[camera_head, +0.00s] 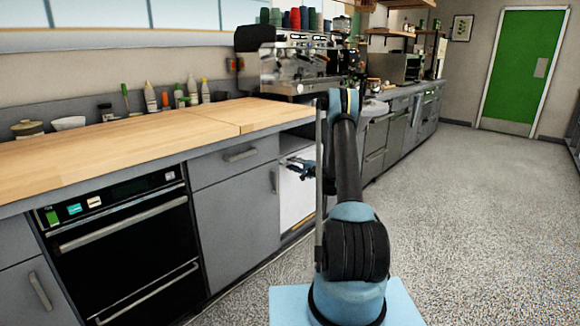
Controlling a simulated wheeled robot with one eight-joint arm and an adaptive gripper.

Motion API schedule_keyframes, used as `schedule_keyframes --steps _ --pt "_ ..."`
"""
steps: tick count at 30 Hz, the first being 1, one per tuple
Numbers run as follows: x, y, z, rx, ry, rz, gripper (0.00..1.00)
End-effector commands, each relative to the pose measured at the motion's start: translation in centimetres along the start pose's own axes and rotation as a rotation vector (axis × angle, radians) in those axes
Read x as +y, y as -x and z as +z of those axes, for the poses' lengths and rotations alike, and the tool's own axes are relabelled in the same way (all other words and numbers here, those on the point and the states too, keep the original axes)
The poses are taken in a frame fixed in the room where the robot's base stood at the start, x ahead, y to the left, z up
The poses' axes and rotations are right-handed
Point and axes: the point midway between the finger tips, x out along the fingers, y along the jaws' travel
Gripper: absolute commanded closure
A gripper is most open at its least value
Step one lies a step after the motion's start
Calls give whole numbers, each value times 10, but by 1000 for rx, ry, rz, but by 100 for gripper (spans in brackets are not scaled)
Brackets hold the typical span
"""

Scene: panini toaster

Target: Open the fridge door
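A white-fronted unit (297,205) stands under the counter, just right of a grey cupboard; it appears to be the fridge. Its front looks closed, though my arm hides its right part. No handle on it is clear to me. My gripper (297,165) is small and dark in this view, at the upper part of the white front, with its fingers toward the left. I cannot tell whether it touches the front or whether its fingers are apart. I see nothing held in it.
A black oven (125,250) and a grey cupboard (235,210) lie left along the wooden worktop (150,135). An espresso machine (290,65) stands on the counter beyond. The speckled floor (470,220) to the right is clear, back to a green door (523,70).

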Motion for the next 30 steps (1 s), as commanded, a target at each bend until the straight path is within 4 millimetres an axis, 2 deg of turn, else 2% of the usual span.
schedule_keyframes --steps 6,16,17,20,30 --pt "0 -18 0 0 0 0 71" --pt "0 -21 0 0 0 0 71" --pt "0 -21 0 0 0 0 75" --pt "0 -20 0 0 0 0 98" --pt "1 -21 2 -7 1 1 100"
